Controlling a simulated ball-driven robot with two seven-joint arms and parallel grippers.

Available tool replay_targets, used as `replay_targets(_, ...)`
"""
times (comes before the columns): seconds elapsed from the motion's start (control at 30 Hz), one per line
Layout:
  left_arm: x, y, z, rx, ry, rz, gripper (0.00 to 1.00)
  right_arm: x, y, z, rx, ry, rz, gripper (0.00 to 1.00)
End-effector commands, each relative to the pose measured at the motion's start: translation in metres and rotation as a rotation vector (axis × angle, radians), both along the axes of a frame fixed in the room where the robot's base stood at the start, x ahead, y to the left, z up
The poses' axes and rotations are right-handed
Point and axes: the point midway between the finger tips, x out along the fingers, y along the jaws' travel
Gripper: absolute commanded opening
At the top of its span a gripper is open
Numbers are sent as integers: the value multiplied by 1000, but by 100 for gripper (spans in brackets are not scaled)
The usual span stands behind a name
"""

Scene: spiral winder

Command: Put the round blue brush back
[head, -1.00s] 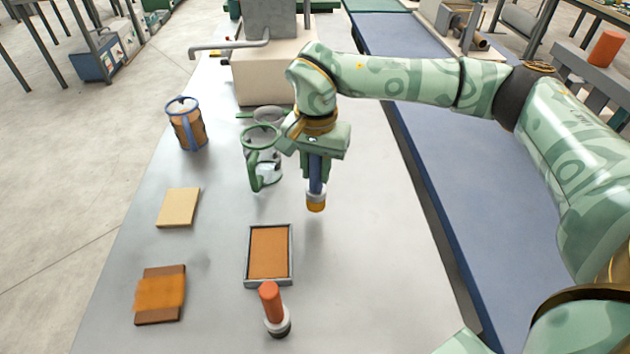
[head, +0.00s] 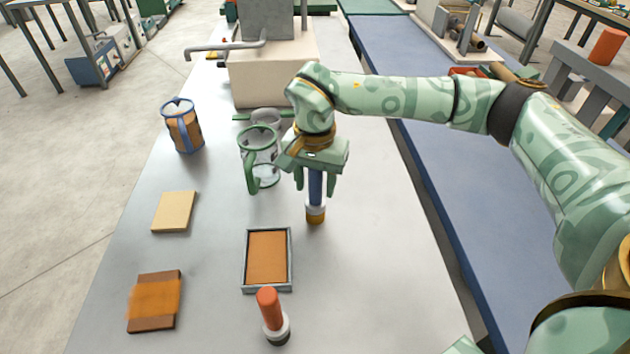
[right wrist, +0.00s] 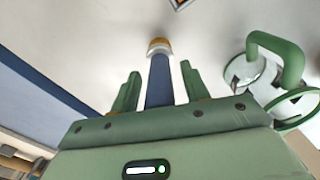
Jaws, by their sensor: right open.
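The round blue brush (head: 316,188) stands upright on the grey table, with a blue handle, a white collar and a tan bristle end at the bottom. My right gripper (head: 316,193) is above it, pointing down, with its fingers open on either side of the handle. In the right wrist view the blue handle (right wrist: 159,80) runs between the two green fingers, with a visible gap on each side. The top of the handle is hidden by the gripper. My left gripper is not in view.
A green-handled glass jug (head: 258,160) stands close left of the gripper. An orange-handled round brush (head: 270,315) and a framed orange tray (head: 290,262) are nearer. The table's right side is clear.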

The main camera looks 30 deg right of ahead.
Motion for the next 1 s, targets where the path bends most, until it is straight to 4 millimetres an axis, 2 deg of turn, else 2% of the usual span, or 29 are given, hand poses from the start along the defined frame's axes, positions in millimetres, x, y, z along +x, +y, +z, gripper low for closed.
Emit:
replay_targets(0.17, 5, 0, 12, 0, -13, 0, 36, 0, 0, 33, 0, -7, -1, 46)
replay_targets(0.4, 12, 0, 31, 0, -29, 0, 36, 1, 0, 91, 0, -7, -1, 46)
replay_targets(0.5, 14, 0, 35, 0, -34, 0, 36, 0, 0, 108, 0, -6, -2, 46)
replay_targets(0.7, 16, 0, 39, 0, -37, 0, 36, 0, 0, 121, 0, -1, -1, 46)
replay_targets(1.0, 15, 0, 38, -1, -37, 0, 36, 0, 0, 121, 1, -1, -1, 46)
